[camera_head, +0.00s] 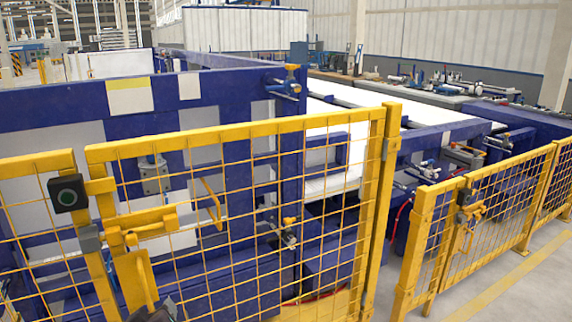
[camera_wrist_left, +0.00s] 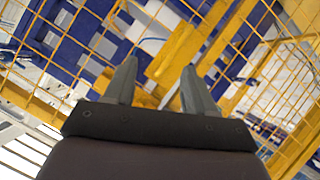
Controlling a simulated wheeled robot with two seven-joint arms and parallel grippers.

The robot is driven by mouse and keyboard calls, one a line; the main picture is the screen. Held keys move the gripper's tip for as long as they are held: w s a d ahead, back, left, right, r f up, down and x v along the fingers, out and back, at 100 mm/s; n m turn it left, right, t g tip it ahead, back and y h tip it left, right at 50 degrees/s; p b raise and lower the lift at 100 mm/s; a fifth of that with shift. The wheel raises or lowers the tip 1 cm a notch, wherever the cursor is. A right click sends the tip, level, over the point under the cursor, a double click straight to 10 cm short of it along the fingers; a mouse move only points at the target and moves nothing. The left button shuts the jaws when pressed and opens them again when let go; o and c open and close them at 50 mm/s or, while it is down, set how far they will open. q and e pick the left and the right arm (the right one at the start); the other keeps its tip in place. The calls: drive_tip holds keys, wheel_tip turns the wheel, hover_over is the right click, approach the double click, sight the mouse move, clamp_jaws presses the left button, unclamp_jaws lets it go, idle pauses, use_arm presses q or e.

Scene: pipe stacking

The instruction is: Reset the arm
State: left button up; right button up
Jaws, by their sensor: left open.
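My left gripper (camera_wrist_left: 159,64) shows in the left wrist view, with its two grey fingers spread apart and nothing between them. Beyond the fingers is the yellow mesh fence with a yellow latch plate (camera_wrist_left: 172,58); I cannot tell how far away it is. In the head view, a small dark shape lies at the bottom edge below the yellow gate latch, and I cannot tell whether it is part of my arm. My right gripper is not in view. No pipe that I can make out is near the gripper.
A yellow mesh fence (camera_head: 240,127) stands across the front in the head view, with a black button box (camera_head: 68,193) at left. Behind it is a large blue machine (camera_head: 60,97). More yellow fence (camera_head: 497,187) runs along the right. Grey floor (camera_head: 530,285) is open at lower right.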

use_arm(q)
drive_tip(key=s+d+f+m+g+h, duration=0.2)
drive_tip(key=s+d+f+m+g, duration=0.3)
drive_tip(key=s+g, duration=0.15)
drive_tip(key=s+d+f+m+g+h, duration=0.2)
drive_tip(key=s+d+f+m+g, duration=0.25)
drive_tip(key=s, duration=0.35)
wheel_tip(320, 180, up, 14)
drive_tip(key=p, duration=1.4)
drive_tip(key=shift+w+d+p, duration=0.15)
drive_tip(key=shift+w+p, duration=0.1)
drive_tip(key=shift+p, duration=0.05)
drive_tip(key=shift+m, duration=0.25)
